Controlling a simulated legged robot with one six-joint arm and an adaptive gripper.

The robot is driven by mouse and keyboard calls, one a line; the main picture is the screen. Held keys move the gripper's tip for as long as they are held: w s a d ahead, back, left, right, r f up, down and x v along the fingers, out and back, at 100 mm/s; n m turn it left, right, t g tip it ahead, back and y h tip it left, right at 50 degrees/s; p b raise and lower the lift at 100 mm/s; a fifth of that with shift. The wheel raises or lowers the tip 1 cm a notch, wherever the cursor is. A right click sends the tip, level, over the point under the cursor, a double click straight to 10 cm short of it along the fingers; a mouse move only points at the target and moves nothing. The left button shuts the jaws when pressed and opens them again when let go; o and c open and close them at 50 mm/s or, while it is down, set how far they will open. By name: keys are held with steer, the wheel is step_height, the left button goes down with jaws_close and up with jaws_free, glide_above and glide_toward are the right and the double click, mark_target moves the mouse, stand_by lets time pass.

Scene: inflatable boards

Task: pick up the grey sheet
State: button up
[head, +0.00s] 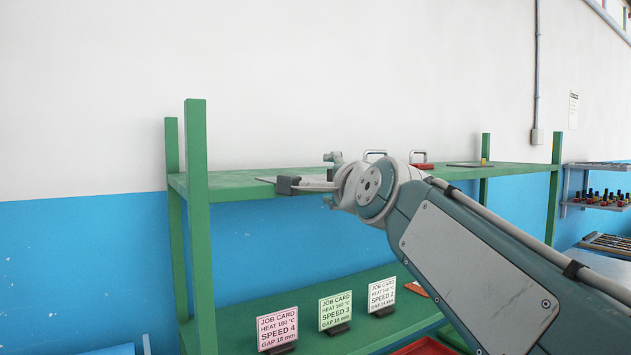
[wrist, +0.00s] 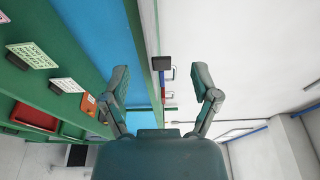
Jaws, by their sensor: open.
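A thin pale grey flat piece, which looks like the grey sheet (head: 318,186), lies at the front edge of the upper green shelf. A dark block (head: 288,186) is at its near edge. In the wrist view the dark block (wrist: 162,63) shows between my fingers, apart from both; the sheet itself is hard to make out there. My gripper (head: 326,180) is open and empty at the shelf's front edge, one finger above shelf level and one below. In the wrist view my gripper (wrist: 163,80) has its fingers wide apart. My wrist hides part of the shelf.
The upper green shelf (head: 235,186) has a green post (head: 196,220) left of my gripper. Behind my wrist stand a red item (head: 424,166) and metal handles. A dark flat plate (head: 468,164) lies farther right. Job cards (head: 335,311) stand on the lower shelf.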

mark_target(328, 177)
steer(key=x, duration=0.3)
steer(key=d+x, duration=0.1)
steer(key=x, duration=0.1)
steer(key=shift+w+a+f, duration=0.1)
steer(key=shift+w, duration=0.15)
jaws_close()
